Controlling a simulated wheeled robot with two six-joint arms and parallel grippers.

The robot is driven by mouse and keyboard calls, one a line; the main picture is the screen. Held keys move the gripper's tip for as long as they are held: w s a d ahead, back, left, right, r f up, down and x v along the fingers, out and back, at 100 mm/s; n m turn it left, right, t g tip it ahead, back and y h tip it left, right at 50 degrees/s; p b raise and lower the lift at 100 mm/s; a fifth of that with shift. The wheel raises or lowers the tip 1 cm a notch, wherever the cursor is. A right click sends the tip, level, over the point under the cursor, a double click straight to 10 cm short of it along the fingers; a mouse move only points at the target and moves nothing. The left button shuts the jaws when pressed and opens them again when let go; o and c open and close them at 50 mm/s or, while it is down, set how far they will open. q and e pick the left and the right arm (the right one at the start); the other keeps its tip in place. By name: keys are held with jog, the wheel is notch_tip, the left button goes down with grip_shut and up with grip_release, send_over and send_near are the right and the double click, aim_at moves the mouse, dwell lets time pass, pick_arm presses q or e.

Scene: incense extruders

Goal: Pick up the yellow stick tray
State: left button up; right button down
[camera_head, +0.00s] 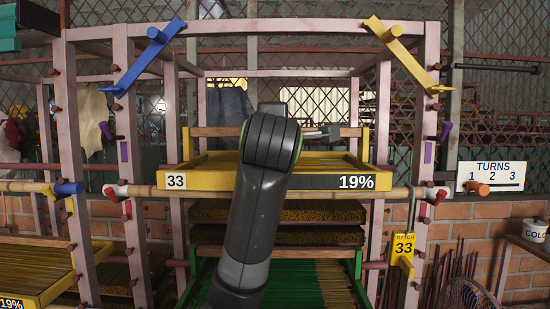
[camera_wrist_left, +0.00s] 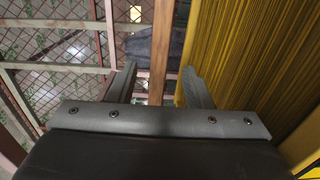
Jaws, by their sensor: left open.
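A yellow stick tray (camera_head: 255,182) labelled "33" and "19%" rests level on the rack, filled with thin yellowish sticks. A brown bar (camera_head: 215,132) runs along its far side. My left arm rises in front of the tray and hides its middle. My left gripper (camera_head: 328,133) is at the bar, right of the arm, partly hidden. In the left wrist view my left gripper (camera_wrist_left: 158,88) is open, with the bar (camera_wrist_left: 161,50) seen between its fingers. The tray's sticks (camera_wrist_left: 255,60) fill the right side. I cannot tell whether the fingers touch the bar. My right gripper is not seen.
Pink rack posts (camera_head: 127,150) stand on both sides. Brown stick trays (camera_head: 325,211) and a green tray (camera_head: 320,275) sit below. Another yellow tray (camera_head: 35,270) is at lower left. Blue (camera_head: 145,55) and yellow (camera_head: 402,55) brackets hang above. A "TURNS" board (camera_head: 491,176) is at right.

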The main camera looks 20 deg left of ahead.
pick_arm(q)
jog(key=shift+w, duration=0.15)
jog(key=shift+w+r+p, duration=0.1)
jog(key=shift+w+p, duration=0.1)
jog(key=shift+p, duration=0.1)
jog(key=p+x, duration=0.2)
jog(key=x, duration=0.2)
jog(key=shift+w+a+p, duration=0.2)
jog(key=shift+w+p, duration=0.15)
jog(key=shift+w, duration=0.05)
jog(key=shift+w+a, duration=0.1)
jog(key=shift+w, duration=0.15)
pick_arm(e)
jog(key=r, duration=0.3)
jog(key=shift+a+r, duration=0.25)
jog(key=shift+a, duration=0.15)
pick_arm(q)
jog(key=shift+s, duration=0.1)
jog(key=c, duration=1)
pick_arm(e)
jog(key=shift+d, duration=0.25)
